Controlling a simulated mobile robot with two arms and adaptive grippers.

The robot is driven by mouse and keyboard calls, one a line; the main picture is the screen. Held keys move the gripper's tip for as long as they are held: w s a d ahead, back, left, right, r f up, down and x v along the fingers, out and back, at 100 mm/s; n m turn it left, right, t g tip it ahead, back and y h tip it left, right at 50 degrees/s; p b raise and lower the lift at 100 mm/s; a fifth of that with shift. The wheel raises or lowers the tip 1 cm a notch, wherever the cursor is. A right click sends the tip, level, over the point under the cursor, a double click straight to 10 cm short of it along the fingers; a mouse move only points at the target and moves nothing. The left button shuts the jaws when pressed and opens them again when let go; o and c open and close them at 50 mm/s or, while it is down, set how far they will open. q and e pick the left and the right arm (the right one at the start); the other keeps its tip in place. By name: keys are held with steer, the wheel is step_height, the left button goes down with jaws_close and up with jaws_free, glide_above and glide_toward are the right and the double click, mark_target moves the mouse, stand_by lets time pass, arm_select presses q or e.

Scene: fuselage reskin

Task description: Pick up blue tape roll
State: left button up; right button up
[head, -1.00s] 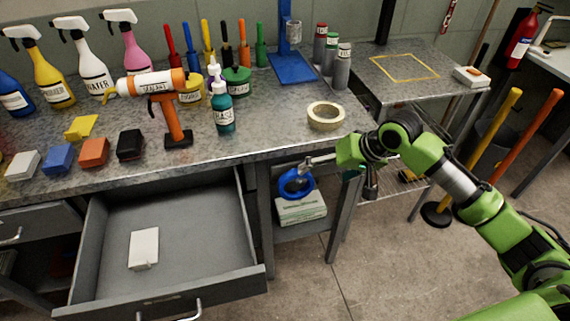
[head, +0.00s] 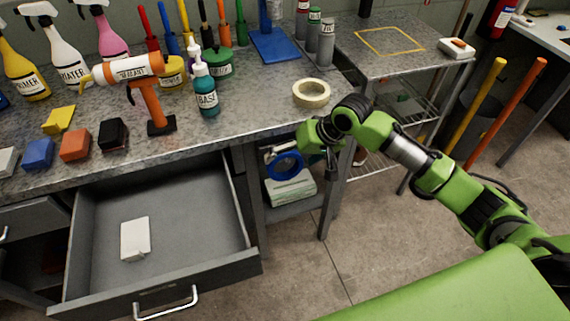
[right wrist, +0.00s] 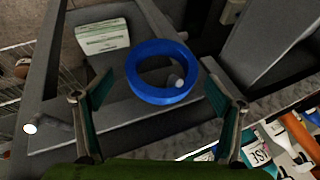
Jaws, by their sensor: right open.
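The blue tape roll (head: 285,178) is in the shelf space under the workbench, just right of the open drawer. In the right wrist view, the blue tape roll (right wrist: 163,98) lies between the spread fingers, with a gap visible on each side. In the right wrist view, my right gripper (right wrist: 158,82) is open and holds nothing. My left gripper is not in view.
A white and green box (head: 291,188) sits below the roll. The open drawer (head: 190,276) holds a white block (head: 135,238). A beige tape roll (head: 311,94) lies on the workbench (head: 262,108) above. A bench leg (head: 328,200) stands right of the shelf.

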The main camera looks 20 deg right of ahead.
mark_target(286, 173)
steer(key=x, duration=0.3)
steer(key=shift+w+a+f, duration=0.1)
steer(key=shift+w+a, duration=0.05)
steer(key=shift+a, duration=0.05)
steer(key=shift+c, duration=0.3)
steer(key=c, duration=1.2)
